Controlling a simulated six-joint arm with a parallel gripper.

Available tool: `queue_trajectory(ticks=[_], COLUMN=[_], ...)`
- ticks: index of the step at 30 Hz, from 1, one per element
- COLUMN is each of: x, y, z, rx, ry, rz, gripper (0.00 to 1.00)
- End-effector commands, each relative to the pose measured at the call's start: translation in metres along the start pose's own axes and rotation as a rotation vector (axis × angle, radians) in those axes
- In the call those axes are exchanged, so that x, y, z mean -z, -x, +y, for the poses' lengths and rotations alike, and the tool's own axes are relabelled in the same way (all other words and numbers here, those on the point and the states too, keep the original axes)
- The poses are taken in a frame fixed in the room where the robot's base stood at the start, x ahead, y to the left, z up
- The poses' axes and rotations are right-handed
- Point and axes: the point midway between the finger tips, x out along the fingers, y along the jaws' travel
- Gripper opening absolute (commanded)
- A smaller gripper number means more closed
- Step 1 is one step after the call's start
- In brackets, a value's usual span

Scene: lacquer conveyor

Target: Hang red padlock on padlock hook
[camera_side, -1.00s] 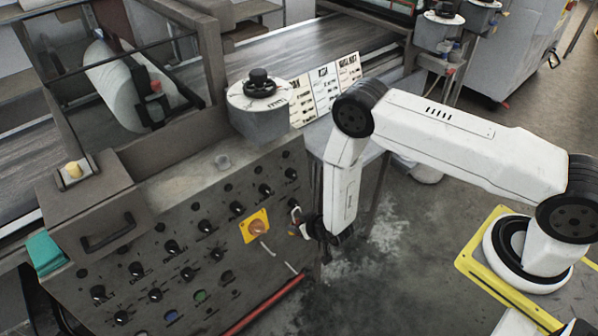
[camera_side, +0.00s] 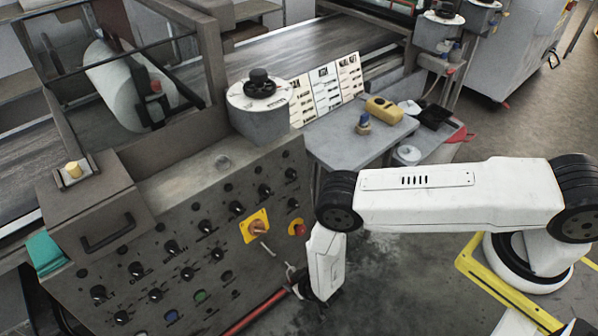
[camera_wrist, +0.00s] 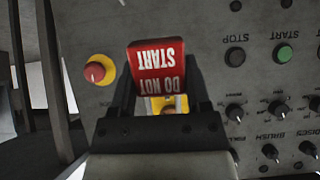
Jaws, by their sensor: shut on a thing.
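The red padlock (camera_wrist: 157,62), lettered "DO NOT START", is between my gripper's dark fingers in the wrist view; the lettering appears upside down. My gripper (camera_wrist: 160,88) is shut on it. In the side view my gripper (camera_side: 299,287) is low at the panel's right end, and the padlock cannot be made out there. A pale peg (camera_side: 265,247) sticks out below the yellow switch plate (camera_side: 248,232); I cannot tell whether it is the padlock hook. The plate (camera_wrist: 155,105) shows partly behind the padlock in the wrist view. The padlock's shackle cannot be made out.
The control panel (camera_side: 140,262) carries several knobs and buttons. A red stop button (camera_side: 298,228) on yellow sits above my gripper; it also shows in the wrist view (camera_wrist: 96,72). A red bar (camera_side: 255,313) runs along the panel's lower edge. A grey side table (camera_side: 345,150) stands behind.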

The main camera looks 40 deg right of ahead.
Motion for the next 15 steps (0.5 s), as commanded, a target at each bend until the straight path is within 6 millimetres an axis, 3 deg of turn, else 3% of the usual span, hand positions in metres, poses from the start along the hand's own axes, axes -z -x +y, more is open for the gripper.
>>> queue_trajectory(ticks=[15], x=[0.0094], y=[-0.01], z=[0.0002], rx=[0.0], ry=[-0.002], rz=[0.001], gripper=[0.0])
